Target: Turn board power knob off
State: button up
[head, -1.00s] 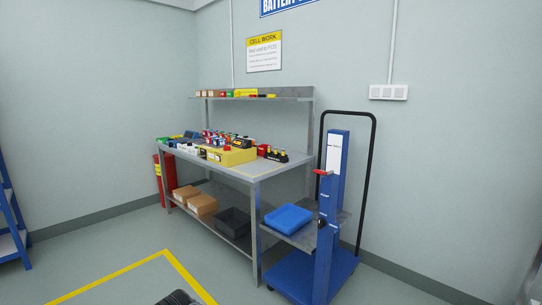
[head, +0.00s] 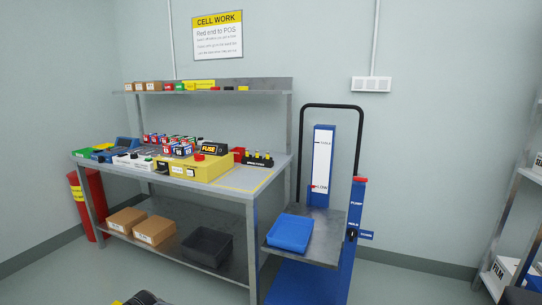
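A yellow board box (head: 215,170) stands on the workbench, with a white label (head: 177,170) and a small dark-and-white control (head: 190,172) on its front face. A red button (head: 198,157) is on its top. Left of it is a white unit (head: 130,160), with a black knob-like part (head: 161,167) near its right end. I cannot tell which control is the power knob, or how it is set. My gripper is not clearly visible; only a dark shape shows at the bottom edge.
The workbench (head: 235,190) also carries several batteries, a black FUSE box (head: 213,149) and a dark rack (head: 257,160). A blue lift cart (head: 350,235) with a blue tray (head: 289,233) stands at the bench's right. Open floor lies in front. Shelving (head: 520,220) stands far right.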

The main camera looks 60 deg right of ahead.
aim_at(198, 157)
jog(key=z, duration=0.75)
jog(key=i, duration=1.15)
jog(key=z, duration=1.4)
jog(key=i, duration=0.25)
jog(key=z, duration=0.05)
